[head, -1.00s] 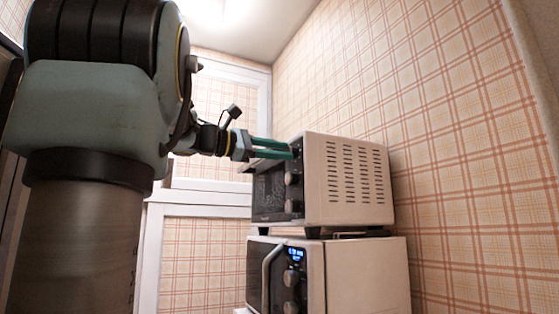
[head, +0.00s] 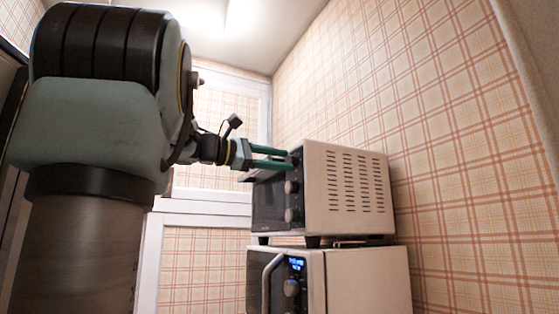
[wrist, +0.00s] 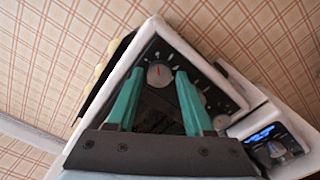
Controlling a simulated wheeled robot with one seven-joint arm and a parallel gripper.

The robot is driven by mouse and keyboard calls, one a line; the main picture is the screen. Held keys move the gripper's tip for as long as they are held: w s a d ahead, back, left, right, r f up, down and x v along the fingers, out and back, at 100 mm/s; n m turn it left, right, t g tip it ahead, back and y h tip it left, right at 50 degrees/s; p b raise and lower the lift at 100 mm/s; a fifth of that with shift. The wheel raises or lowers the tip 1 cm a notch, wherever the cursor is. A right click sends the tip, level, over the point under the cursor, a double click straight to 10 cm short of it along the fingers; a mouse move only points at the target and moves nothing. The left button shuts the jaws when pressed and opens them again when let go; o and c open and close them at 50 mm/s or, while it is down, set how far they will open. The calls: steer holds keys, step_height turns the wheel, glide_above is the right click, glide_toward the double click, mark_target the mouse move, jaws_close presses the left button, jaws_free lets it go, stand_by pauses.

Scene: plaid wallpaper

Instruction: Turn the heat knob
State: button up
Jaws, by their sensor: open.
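A toaster oven (head: 345,187) with a dark front and light vented side stands on top of a microwave. Its knobs run down the right edge of its front, with a middle knob (head: 291,187) and a lower knob (head: 291,215) in the head view. My gripper (head: 290,159) is open at the upper part of this panel. Labels are too small to read, so I cannot tell which knob is heat.
The microwave (head: 368,279) below has a blue display, a knob and a door handle (head: 271,280) that juts out. A plaid wall (head: 460,150) is close on the right.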

steer(key=b+v, duration=0.1)
steer(key=v, duration=0.6)
steer(key=shift+a, duration=0.25)
stand_by(0.3)
